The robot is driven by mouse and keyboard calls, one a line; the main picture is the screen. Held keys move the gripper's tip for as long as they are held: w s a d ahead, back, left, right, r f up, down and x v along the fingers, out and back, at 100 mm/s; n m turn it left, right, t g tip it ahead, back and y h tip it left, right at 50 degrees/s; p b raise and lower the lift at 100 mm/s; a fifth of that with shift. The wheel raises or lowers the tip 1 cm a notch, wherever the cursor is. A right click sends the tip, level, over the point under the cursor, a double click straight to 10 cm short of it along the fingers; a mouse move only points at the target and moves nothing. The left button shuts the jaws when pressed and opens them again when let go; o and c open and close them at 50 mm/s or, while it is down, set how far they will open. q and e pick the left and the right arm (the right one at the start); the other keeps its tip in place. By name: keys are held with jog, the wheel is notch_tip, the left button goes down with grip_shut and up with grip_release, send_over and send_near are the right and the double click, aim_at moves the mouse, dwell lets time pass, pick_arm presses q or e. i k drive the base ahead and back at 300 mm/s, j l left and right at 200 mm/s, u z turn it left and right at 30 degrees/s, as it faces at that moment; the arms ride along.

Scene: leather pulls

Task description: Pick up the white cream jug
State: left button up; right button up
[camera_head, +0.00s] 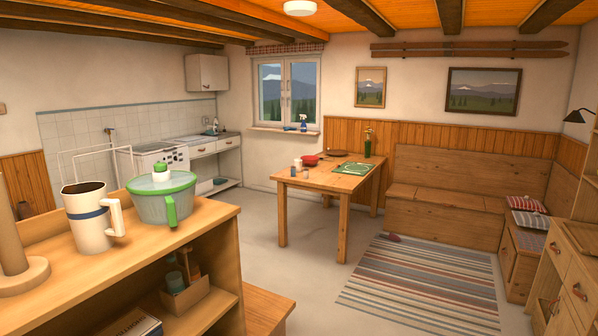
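A white jug (92,232) with a blue band, a dark opening and a handle on its right stands upright on the wooden shelf top (150,262) at the near left. A small white vessel (298,164) stands on the far wooden table (325,179); it is too small to tell whether it is a cream jug. Neither of my grippers shows in the head view.
A green-lidded container (163,200) stands close to the jug's right, and a wooden stand (14,262) is at its left. A red bowl (309,160) and green mat (352,168) lie on the table. The floor (262,240) between shelf and table is clear.

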aim_at(298, 163)
jog(key=i+l+z, duration=0.1)
jog(key=i+z, duration=0.35)
jog(key=i, duration=0.3)
jog(key=i+j+z, duration=0.15)
jog(key=i+z, duration=0.25)
jog(key=i, duration=0.35)
jog(key=i+z, duration=0.25)
jog(key=i, duration=1.5)
jog(key=i+u, duration=0.3)
jog(key=i, duration=0.25)
jog(key=i+u, duration=0.25)
jog(key=i, duration=0.35)
jog(key=i+l+u, duration=0.3)
jog(key=i, duration=0.25)
jog(key=i+j+u, duration=0.25)
jog(key=u, duration=0.2)
jog(key=i+u, duration=0.9)
jog(key=i+l+u, duration=0.15)
jog(key=i+u, duration=0.3)
